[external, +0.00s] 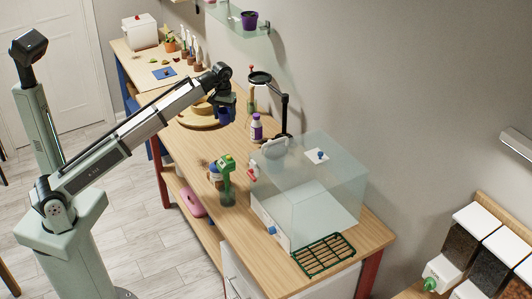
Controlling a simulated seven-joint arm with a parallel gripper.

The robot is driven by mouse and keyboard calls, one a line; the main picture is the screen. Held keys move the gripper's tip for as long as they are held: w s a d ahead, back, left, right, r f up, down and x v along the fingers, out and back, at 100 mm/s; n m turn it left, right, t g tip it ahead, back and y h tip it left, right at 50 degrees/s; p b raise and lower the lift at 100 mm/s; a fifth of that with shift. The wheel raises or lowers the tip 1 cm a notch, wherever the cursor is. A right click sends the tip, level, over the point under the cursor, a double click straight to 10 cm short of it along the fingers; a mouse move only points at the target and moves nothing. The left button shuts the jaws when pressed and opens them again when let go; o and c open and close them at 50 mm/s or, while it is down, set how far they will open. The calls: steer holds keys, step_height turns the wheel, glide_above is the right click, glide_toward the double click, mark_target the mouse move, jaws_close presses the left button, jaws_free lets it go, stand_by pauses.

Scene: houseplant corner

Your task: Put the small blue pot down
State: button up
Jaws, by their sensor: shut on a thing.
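The small blue pot (225,116) hangs at the end of my arm in the external view. My gripper (224,101) is shut on it from above. The pot looks upright, but its details are too small to tell. It shows in front of the right part of a round wooden board (188,121) on the long table (178,149). I cannot tell the gap between the pot's base and the surface below, or whether they touch.
A white-and-purple bottle (256,131) and a black magnifier stand (284,113) stand to the right. A green spray bottle (227,179), a clear box (327,190) and a green rack (323,254) are nearer the front. A glass shelf (228,15) hangs above.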

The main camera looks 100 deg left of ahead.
steer(key=w+d+m, duration=0.1)
steer(key=d+m, duration=0.1)
steer(key=d, duration=2.8)
steer(key=w+d+f+m, duration=0.4)
steer(key=d+f+m, duration=0.3)
steer(key=d+f, duration=0.5)
steer(key=w+d+f+m, duration=0.4)
steer(key=d+f+m, duration=0.35)
steer(key=d, duration=0.75)
step_height(320, 180, up, 11)
glide_above(273, 269)
steer(key=shift+m, duration=0.35)
steer(key=shift+a+f, duration=0.1)
steer(key=shift+f, duration=4.7)
steer(key=shift+f, duration=0.15)
steer(key=o, duration=1.1)
steer(key=shift+c, duration=0.2)
